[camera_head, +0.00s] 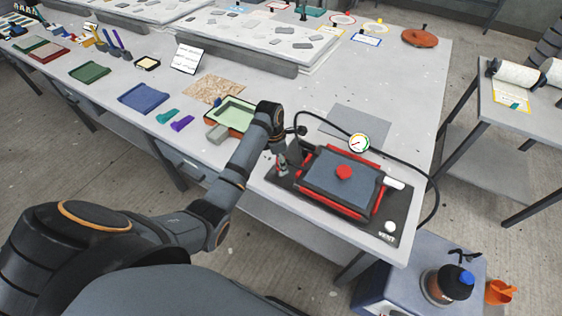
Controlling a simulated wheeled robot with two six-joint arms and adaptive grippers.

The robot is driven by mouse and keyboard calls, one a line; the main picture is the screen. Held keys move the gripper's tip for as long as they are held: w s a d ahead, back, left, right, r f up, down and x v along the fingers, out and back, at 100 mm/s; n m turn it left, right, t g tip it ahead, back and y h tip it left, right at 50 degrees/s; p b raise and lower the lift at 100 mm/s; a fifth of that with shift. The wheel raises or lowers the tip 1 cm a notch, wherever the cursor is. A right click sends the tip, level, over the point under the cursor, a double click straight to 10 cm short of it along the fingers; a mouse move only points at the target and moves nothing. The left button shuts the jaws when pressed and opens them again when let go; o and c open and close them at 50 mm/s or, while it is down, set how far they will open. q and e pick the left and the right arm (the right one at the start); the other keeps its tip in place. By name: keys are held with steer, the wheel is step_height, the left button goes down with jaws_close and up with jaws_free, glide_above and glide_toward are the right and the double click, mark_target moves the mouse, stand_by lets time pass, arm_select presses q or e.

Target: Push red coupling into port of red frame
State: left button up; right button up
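The red frame (375,208) lies on a dark base plate at the front right of the table, around a dark grey panel with a red knob (344,172) on top. My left gripper (284,168) points down at the left side of the frame, close to its left edge. A small red and grey piece (281,160) shows at the gripper's fingers; it may be the red coupling, but it is too small to tell. The port is not clearly visible. Whether the fingers are closed is unclear. My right gripper is not in view.
A gauge (359,142) stands behind the frame, and a black hose (437,190) loops around its right side. A green tray (232,112) lies left of my forearm. A grey sheet (357,122) lies behind. A blue-grey cabinet (400,282) stands below the table's front edge.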

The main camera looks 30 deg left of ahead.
arm_select(q)
steer(key=c, duration=1.3)
steer(key=shift+o, duration=0.2)
steer(key=shift+w+r, duration=0.1)
steer(key=shift+r, duration=0.45)
steer(key=s+d+r+p, duration=0.2)
steer(key=s+r+p, duration=0.1)
steer(key=s+r, duration=0.3)
steer(key=s+d+r+p, duration=0.3)
steer(key=s+r+p, duration=0.1)
steer(key=s+r, duration=0.2)
steer(key=shift+s+d, duration=0.35)
steer(key=shift+s, duration=0.1)
